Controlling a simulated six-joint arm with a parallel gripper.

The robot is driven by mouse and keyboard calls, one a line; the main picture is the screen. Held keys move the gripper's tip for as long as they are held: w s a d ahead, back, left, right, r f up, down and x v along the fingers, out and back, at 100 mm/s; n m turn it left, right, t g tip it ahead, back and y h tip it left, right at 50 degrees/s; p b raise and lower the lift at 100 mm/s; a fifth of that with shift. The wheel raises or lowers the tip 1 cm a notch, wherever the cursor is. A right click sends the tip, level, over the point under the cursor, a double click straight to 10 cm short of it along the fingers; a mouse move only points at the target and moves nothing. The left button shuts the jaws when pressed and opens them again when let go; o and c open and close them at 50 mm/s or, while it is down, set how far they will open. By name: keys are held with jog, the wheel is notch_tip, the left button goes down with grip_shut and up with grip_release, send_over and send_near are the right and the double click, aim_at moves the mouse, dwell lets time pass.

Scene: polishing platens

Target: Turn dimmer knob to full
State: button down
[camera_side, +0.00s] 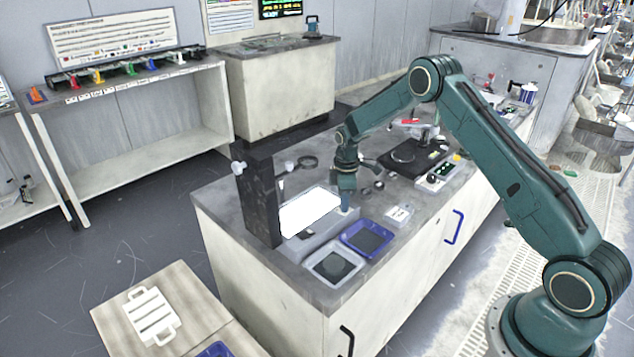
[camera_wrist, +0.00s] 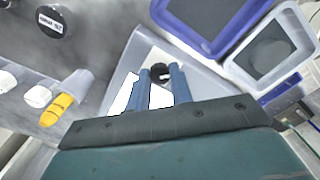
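The dimmer knob (camera_wrist: 159,73) is small, round and black, on the pale top of a light box (camera_wrist: 205,70). The light box (camera_side: 313,238) has a bright white panel (camera_side: 309,211) and stands on the grey bench by a dark upright block. My gripper (camera_side: 345,208) points down over the light box's right end. In the wrist view my gripper's two blue fingers (camera_wrist: 160,70) stand apart, with the knob showing between their tips. Whether the fingers touch it is not clear. In the side view the fingers hide the knob, and its turn setting cannot be read.
A blue tray (camera_side: 348,252) and a grey-white tray (camera_side: 318,277) lie close in front of the light box. A dark upright block (camera_side: 258,200) stands at its left. A black round platen (camera_side: 408,157) and small control boxes lie farther right on the bench.

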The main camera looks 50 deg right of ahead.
jog(key=shift+m, duration=0.3)
jog(key=m, duration=0.8)
jog(key=shift+m, duration=0.4)
jog(key=m, duration=0.4)
jog(key=shift+m, duration=2.3)
jog(key=c, duration=1.2)
grip_release()
jog(key=shift+c, duration=0.2)
